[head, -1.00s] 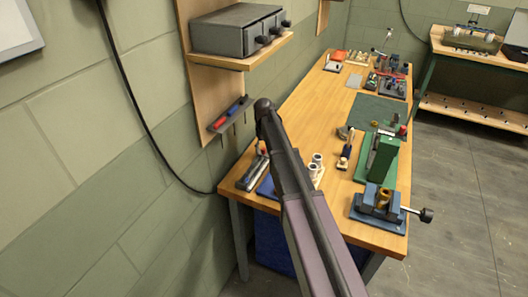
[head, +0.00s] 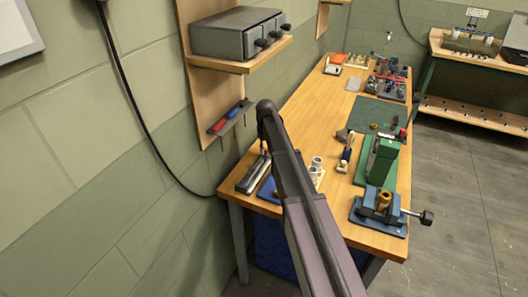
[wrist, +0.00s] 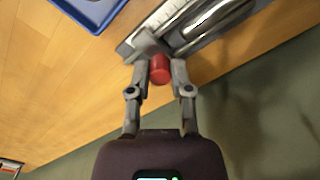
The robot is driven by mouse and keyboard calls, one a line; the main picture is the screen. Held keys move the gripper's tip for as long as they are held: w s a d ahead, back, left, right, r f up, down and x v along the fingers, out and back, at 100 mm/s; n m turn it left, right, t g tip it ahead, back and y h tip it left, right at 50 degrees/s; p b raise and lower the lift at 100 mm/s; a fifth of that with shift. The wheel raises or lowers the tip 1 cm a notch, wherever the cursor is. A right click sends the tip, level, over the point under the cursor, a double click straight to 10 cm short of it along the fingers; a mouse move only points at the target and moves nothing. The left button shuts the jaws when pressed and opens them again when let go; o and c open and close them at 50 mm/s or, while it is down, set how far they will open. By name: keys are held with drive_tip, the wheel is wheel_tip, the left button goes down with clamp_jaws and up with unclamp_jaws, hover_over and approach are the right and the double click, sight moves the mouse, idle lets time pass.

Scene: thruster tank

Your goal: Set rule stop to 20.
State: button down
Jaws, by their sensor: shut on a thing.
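The rule (head: 252,176) is a grey metal device at the near left corner of the workbench, beside a blue tray. In the wrist view, its pale scale strip (wrist: 152,22) runs diagonally along the bench edge with a shiny metal bar next to it. A grey stop piece (wrist: 146,45) sits across the strip's lower end. My gripper (wrist: 160,64) is shut on a red cylindrical knob (wrist: 160,70) next to that stop. The scale marks are too blurred to read. In the head view my arm hides most of the gripper.
The blue tray (wrist: 92,12) lies close to the rule. A shelf with red and blue handled tools (head: 229,117) hangs on the wall above. A green press (head: 381,160) and a blue vise (head: 380,206) stand on the right. Open floor lies right of the bench.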

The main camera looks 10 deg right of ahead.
drive_tip(key=shift+w+d, duration=0.25)
drive_tip(key=shift+w, duration=0.2)
drive_tip(key=c, duration=0.5)
unclamp_jaws()
drive_tip(key=shift+c, duration=0.2)
drive_tip(key=shift+s, duration=0.1)
